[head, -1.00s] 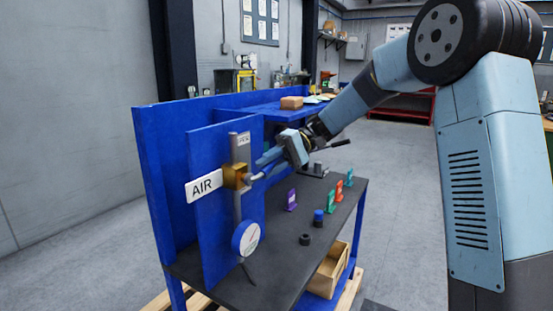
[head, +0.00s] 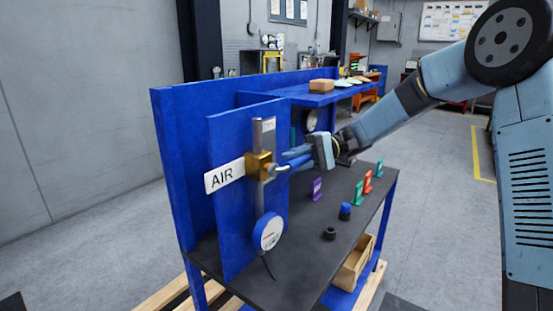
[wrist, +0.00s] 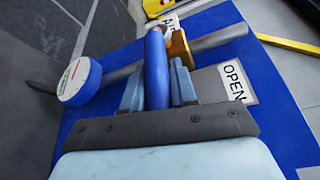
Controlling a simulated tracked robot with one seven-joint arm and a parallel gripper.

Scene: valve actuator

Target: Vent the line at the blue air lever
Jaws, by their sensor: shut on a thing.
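The blue air lever (wrist: 156,68) runs between the two fingers of my gripper (wrist: 157,88) in the wrist view. The fingers are shut on it. In the head view my gripper (head: 288,160) is at the brass valve body (head: 259,166), to its right, and largely hides the lever. The lever sticks out from the valve towards my gripper. The valve sits on a grey vertical pipe (head: 266,138) on the blue panel (head: 232,140). A white AIR sign (head: 224,176) is left of the valve. An OPEN label (wrist: 234,82) shows beside the pipe in the wrist view.
A round gauge (head: 267,231) hangs below the valve on the pipe. The dark bench top (head: 300,235) carries a purple tag (head: 317,190), a blue-capped part (head: 345,211), a black ring (head: 329,233) and other coloured tags. A blue shelf (head: 310,94) stands behind.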

